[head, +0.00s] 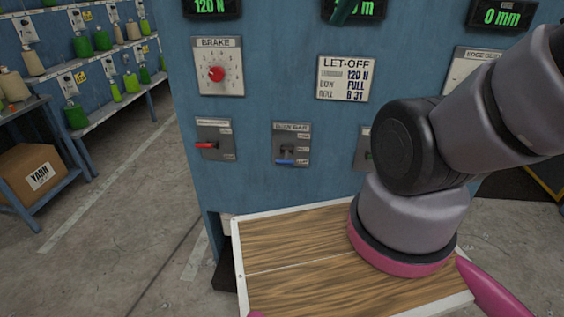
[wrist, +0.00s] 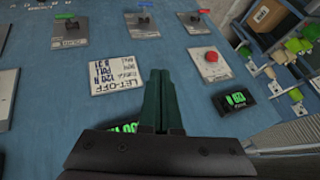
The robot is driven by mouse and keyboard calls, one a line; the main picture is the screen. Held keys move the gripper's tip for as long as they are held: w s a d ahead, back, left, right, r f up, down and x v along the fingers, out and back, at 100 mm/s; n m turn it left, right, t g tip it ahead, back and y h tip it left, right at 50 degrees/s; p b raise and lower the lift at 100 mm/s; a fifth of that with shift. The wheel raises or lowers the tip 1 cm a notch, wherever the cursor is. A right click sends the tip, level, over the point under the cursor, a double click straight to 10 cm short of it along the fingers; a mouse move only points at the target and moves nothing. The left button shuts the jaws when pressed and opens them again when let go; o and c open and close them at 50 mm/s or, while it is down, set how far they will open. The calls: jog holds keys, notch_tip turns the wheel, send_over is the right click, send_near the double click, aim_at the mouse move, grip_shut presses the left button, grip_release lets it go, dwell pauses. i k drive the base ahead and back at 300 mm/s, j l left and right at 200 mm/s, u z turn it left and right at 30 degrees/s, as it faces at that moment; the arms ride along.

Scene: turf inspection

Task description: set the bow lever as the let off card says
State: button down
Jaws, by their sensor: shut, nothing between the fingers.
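The let-off card (head: 344,78) on the blue machine front reads 120 N, bow FULL and roll B 31. It shows upside down in the wrist view (wrist: 118,73). The bow lever (head: 291,161), under a label that looks like BOW BAR, has a blue handle at the bottom of its plate; its position marks are too small to read. It also shows at the top of the wrist view (wrist: 143,16). My gripper (wrist: 163,75) is shut and empty, its dark green fingers near the card. A green fingertip (head: 343,12) shows before the middle display.
A red-handled lever (head: 205,145) is left of the bow lever; a green-handled one (head: 368,155) is partly hidden by my arm. A brake dial (head: 216,74) sits above. A wooden shelf (head: 290,232) juts out below. Yarn racks (head: 95,40) stand at left beyond open floor.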

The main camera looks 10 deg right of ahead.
aim_at(287, 150)
jog(key=i+l+z, duration=0.15)
jog(key=l, duration=0.25)
jog(key=i+l+z, duration=0.2)
jog(key=l, duration=0.2)
jog(key=i+l+z, duration=0.15)
jog(key=l, duration=0.2)
jog(key=i, duration=0.05)
